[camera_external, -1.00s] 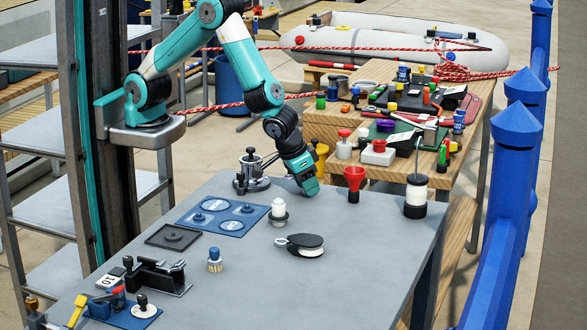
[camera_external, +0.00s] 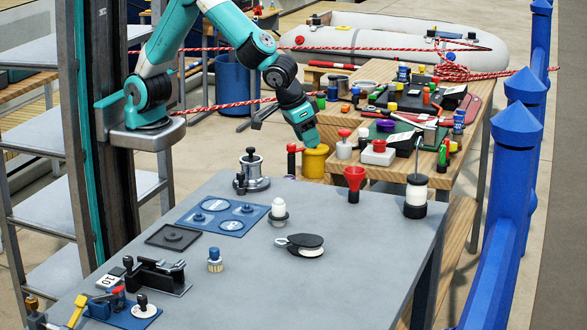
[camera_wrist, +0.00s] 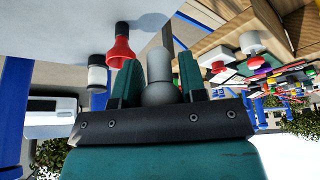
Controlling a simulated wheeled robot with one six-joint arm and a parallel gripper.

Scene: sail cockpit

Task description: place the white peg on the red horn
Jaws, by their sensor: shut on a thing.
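The red horn (camera_external: 355,178) stands upright with its wide mouth up near the grey table's far right edge. In the wrist view the red horn (camera_wrist: 120,46) shows just left of my fingers, apart from them. My gripper (camera_external: 309,142) is raised and tilted beyond the table's far edge, to the horn's upper left. In the wrist view my gripper (camera_wrist: 158,68) is shut on a pale, shaded rounded piece (camera_wrist: 159,88), apparently the white peg. Its far end is hard to make out, and the external view does not show it clearly.
A white-and-black cylinder with a rod (camera_external: 416,195) stands right of the horn. A white-topped piece (camera_external: 279,209), a black block (camera_external: 305,246) and a metal winch (camera_external: 251,172) stand on the grey table (camera_external: 340,285). A cluttered wooden bench (camera_external: 400,85) lies behind.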

